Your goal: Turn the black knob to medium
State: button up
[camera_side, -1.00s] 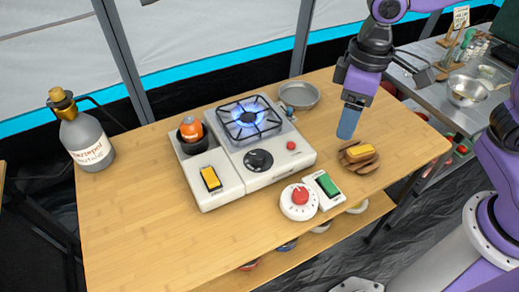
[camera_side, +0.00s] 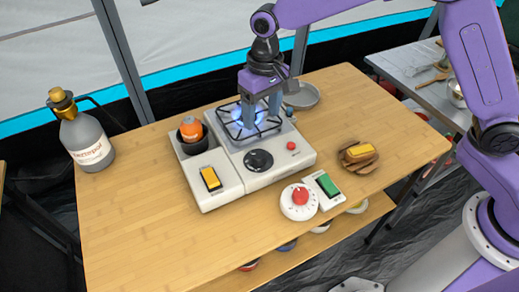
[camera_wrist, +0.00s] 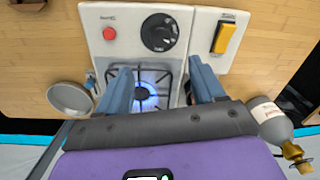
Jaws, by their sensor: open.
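The black knob (camera_side: 258,160) sits on the white stove top (camera_side: 290,172), in front of the lit burner (camera_side: 244,121). In the wrist view the black knob (camera_wrist: 159,32) is at the top centre, with white marks around it; its setting is too small to read. My gripper (camera_side: 262,122) is above the burner grate, behind the knob and apart from it. In the wrist view my gripper (camera_wrist: 162,78) is open and empty, its two blue-grey fingers on either side of the blue flame.
In front stand a red-centred dial (camera_side: 299,202) and green switch (camera_side: 327,186). A metal pan (camera_side: 303,96) stands behind.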

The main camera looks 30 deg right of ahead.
aim_at(259, 154)
jog(key=f, duration=1.3)
jog(key=shift+s+a, duration=0.1)
jog(key=shift+a, duration=0.25)
jog(key=shift+r, duration=0.1)
jog(key=c, duration=1.1)
